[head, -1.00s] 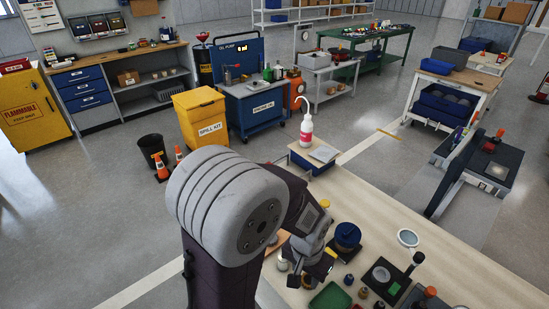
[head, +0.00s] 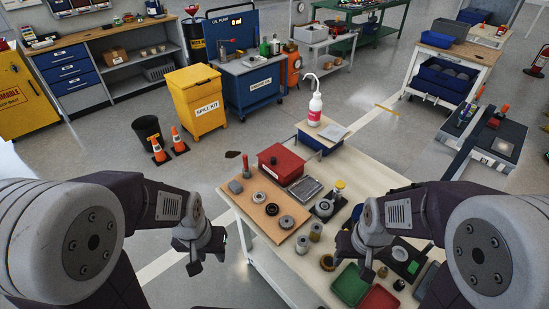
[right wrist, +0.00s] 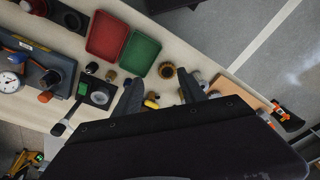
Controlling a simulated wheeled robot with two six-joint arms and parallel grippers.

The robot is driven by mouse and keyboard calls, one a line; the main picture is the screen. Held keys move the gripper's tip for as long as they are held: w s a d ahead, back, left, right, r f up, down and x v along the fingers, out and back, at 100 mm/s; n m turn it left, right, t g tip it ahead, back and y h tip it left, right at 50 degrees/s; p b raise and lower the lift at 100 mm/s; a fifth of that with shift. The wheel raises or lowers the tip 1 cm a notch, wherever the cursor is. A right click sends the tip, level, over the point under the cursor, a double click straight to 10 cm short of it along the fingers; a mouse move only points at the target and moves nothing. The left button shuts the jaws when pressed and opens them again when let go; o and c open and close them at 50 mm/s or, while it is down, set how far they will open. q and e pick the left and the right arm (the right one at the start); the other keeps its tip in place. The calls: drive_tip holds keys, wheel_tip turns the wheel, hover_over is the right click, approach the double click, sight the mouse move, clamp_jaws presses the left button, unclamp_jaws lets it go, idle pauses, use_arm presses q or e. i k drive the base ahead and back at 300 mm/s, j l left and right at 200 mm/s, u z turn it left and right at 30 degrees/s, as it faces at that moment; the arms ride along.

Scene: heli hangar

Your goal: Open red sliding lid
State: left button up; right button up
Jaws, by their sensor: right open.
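A red box (head: 281,163) with a flat red top and a small dark fitting on it sits at the far left of the workbench (head: 375,170). Its top looks closed. My left gripper (head: 207,262) hangs in the air off the bench's left edge, nearer to me than the box and apart from it; its finger gap is unclear. My right gripper (head: 340,255) is over the near part of the bench, right of the box. In the right wrist view the right gripper (right wrist: 160,88) has its fingers spread, with small bench items beyond them.
A wooden board (head: 262,207) with round parts lies in front of the box. A grey tray (head: 306,188) is right of it. A white bottle (head: 315,108) stands behind. A green tray (head: 350,285) and a red tray (head: 379,300) lie near my right gripper.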

sight(280, 159)
drive_tip(key=i+j+u, duration=0.3)
drive_tip(key=i+j, duration=0.2)
drive_tip(key=i+j+u, duration=0.25)
drive_tip(key=i+j, duration=0.15)
drive_tip(key=i, duration=0.15)
